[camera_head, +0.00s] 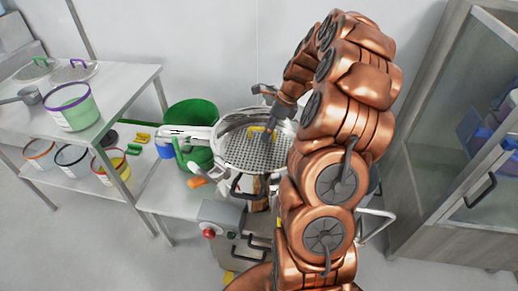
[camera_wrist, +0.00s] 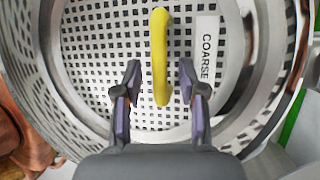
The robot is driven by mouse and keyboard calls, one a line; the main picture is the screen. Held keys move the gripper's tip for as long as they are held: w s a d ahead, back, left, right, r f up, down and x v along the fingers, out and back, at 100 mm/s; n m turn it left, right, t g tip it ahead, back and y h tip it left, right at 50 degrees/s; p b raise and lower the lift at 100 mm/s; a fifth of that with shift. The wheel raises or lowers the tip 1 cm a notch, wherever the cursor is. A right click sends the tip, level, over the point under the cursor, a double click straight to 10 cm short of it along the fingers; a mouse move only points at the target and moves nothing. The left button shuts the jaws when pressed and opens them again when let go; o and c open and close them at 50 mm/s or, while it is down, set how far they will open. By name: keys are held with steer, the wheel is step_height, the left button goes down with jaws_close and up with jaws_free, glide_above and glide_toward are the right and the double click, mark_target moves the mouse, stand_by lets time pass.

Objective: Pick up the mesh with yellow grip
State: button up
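The mesh with the yellow grip is a round perforated metal disc (camera_head: 245,156) set inside a metal ring of the machine in the head view. Its yellow grip (camera_wrist: 160,55) stands up as an arched handle in the wrist view, beside a label reading "COARSE" (camera_wrist: 208,48). My gripper (camera_wrist: 159,88) is open, with one finger on each side of the grip's near end. A gap shows between each finger and the grip, and the fingers appear apart from it. In the head view my arm hides part of the machine and the disc's right side.
A steel shelf (camera_head: 135,82) on the left holds two more meshes, with green (camera_head: 38,62) and purple (camera_head: 78,66) grips, a scoop and several buckets. A green bin (camera_head: 192,115) stands left of the machine. A glass-door cabinet (camera_head: 470,150) is at the right.

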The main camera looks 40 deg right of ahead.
jaws_close()
stand_by(0.5)
